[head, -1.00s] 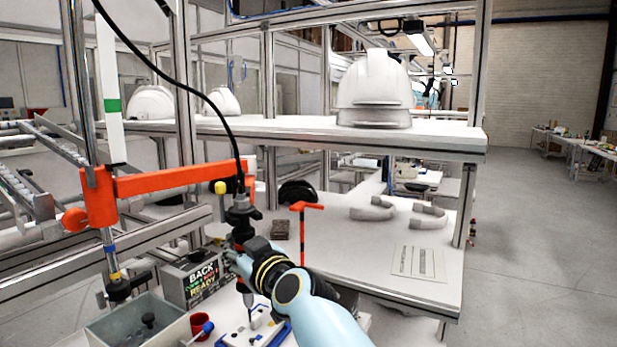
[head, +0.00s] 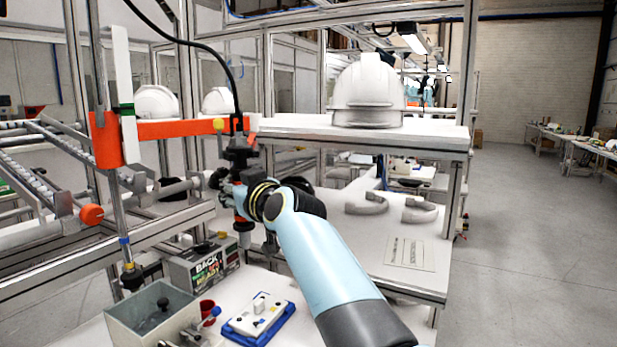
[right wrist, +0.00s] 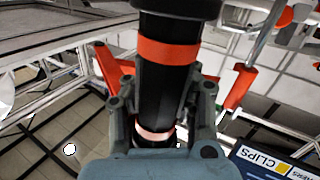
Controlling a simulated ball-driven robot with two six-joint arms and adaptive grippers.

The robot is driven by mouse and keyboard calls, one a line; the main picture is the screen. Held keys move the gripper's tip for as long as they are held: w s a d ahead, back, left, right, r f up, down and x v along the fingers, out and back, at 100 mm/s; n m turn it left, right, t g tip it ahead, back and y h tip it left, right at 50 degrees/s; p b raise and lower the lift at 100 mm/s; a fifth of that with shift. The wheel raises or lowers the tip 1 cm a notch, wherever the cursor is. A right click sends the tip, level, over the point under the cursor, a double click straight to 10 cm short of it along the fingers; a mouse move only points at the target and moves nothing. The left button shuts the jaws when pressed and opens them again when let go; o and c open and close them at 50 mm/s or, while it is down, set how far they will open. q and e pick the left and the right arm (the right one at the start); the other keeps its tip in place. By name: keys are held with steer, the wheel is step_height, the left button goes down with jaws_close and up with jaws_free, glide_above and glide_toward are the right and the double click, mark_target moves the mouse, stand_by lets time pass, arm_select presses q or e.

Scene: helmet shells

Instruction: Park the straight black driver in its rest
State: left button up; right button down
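My right gripper (head: 228,185) is on the driver's body, well above the bench. In the right wrist view the driver (right wrist: 166,85) stands between the two grey fingers of the gripper (right wrist: 162,112), which close against its sides. The driver's tip is hard to make out in the head view. I cannot clearly identify the rest; orange parts show on both sides of the driver in the right wrist view. My left gripper is not in view.
A grey bin (head: 150,318), a red cup (head: 207,308) and a blue-and-white fixture (head: 258,316) stand on the front bench. A lettered box (head: 205,265) is behind them. The orange arm (head: 175,130) and a white shelf with a helmet shell (head: 368,95) lie beyond.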

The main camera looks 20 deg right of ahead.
steer(key=s+a+r+y, duration=0.15)
steer(key=a+r, duration=0.25)
steer(key=a, duration=0.5)
steer(key=w+d+b, duration=0.3)
steer(key=d+b, duration=0.1)
steer(key=d, duration=0.4)
steer(key=shift+w+f+m, duration=0.4)
steer(key=shift+f, duration=0.05)
steer(key=w+d+b, duration=0.3)
steer(key=d+b, duration=0.4)
steer(key=d, duration=0.1)
steer(key=w+d+f+b, duration=0.1)
steer(key=w+d+b, duration=0.2)
steer(key=d+b, duration=0.4)
steer(key=shift+w+d+f, duration=0.15)
steer(key=shift+d, duration=0.6)
